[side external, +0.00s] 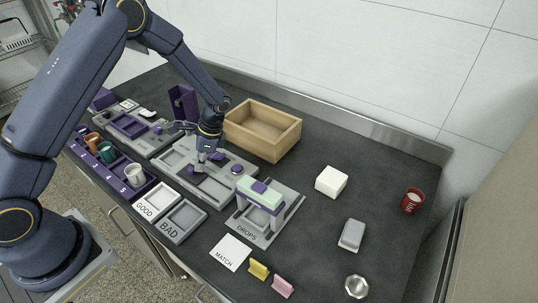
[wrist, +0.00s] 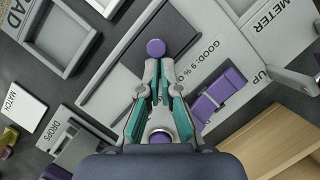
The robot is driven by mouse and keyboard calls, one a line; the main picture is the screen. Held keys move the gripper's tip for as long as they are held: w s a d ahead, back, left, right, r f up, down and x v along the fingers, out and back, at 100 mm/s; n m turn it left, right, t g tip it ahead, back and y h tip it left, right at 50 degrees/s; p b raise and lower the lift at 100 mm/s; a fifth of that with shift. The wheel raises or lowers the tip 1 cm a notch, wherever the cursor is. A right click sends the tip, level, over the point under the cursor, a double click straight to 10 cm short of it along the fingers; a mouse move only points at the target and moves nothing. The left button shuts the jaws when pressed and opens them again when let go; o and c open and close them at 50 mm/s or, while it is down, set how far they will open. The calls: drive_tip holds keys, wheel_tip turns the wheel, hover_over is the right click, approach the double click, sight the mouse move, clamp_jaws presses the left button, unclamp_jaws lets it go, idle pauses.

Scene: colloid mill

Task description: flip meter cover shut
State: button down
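In the side view, a dark purple panel (side external: 183,103) stands upright at the back of the left-hand grey unit (side external: 143,138); it looks like the open meter cover. In the wrist view, the METER label (wrist: 270,16) is at the top right, and a grey plate edge (wrist: 292,80) shows below it. My gripper (side external: 198,168) points down over the middle grey unit (side external: 222,190), to the right of the panel and apart from it. In the wrist view, my gripper's fingertips (wrist: 156,68) are close together beside a round purple knob (wrist: 155,47). Whether they touch it is unclear.
A wooden box (side external: 265,128) stands behind the middle unit. The GOOD tray (side external: 155,197) and BAD tray (side external: 182,221) lie in front. The DROPS stand (side external: 258,205) is to the right. A purple rack with cups (side external: 105,153) sits at left.

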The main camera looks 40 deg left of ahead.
drive_tip(key=w+d, duration=0.3)
drive_tip(key=shift+w+r, duration=0.1)
drive_tip(key=shift+r, duration=0.1)
drive_tip(key=v, duration=0.9)
drive_tip(key=shift+r, duration=0.35)
drive_tip(key=s+a+r+n+t+h, duration=0.1)
drive_tip(key=s+r+t, duration=0.15)
drive_tip(key=r, duration=0.75)
drive_tip(key=s+r+n+t, duration=0.1)
drive_tip(key=s+r+t, duration=0.15)
drive_tip(key=r, duration=0.85)
drive_tip(key=s+r+n+t, duration=0.2)
drive_tip(key=s+r, duration=0.3)
drive_tip(key=s, duration=0.6)
drive_tip(key=s+d+f+n+t+h, duration=0.1)
drive_tip(key=s+f+n+h, duration=0.1)
drive_tip(key=s+f+n, duration=0.3)
drive_tip(key=s, duration=0.3)
drive_tip(key=shift+f+t, duration=0.3)
drive_tip(key=shift+f, duration=0.05)
